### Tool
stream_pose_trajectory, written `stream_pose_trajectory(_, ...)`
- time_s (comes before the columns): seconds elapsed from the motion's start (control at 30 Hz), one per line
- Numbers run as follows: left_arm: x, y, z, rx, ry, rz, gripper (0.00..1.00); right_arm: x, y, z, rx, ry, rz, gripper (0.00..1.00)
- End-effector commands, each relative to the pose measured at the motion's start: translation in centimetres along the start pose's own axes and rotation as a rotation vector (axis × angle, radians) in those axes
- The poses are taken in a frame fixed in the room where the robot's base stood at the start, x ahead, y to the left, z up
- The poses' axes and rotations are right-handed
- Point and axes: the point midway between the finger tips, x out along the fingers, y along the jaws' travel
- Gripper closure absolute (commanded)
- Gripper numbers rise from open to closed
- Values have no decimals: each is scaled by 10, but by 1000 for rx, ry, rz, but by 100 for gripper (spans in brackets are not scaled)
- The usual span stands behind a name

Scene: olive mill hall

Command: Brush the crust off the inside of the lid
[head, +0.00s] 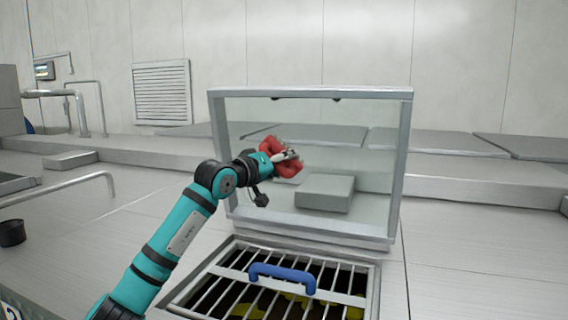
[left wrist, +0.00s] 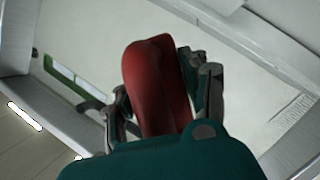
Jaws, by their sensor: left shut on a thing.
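The lid (head: 400,150) stands open and upright, a clear pane in a grey metal frame, hinged behind a barred opening. My left gripper (head: 286,156) is in front of the pane, left of its middle, shut on a red brush (head: 270,144). In the left wrist view the red brush (left wrist: 150,85) is a rounded red block between the fingers. Its bristles are not seen, and I cannot tell whether it touches the pane. I can make out no crust on the pane. My right gripper is not in view.
A metal grate (head: 210,299) with a blue handle (head: 283,276) covers the opening below the lid, with dark and yellow stuff under it. A grey block (head: 324,193) shows through the pane. A black cup (head: 12,233) stands at the far left. The right counter is clear.

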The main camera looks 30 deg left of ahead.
Motion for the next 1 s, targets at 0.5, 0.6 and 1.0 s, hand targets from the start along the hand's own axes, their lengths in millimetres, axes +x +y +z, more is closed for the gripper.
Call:
stream_pose_trajectory(0.5,6,0,-3,0,1,2,80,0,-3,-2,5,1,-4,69)
stream_pose_trajectory(0.6,8,-1,-4,0,1,1,80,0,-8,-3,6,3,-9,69)
stream_pose_trajectory(1.0,15,-1,-7,0,1,1,80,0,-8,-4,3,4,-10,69)
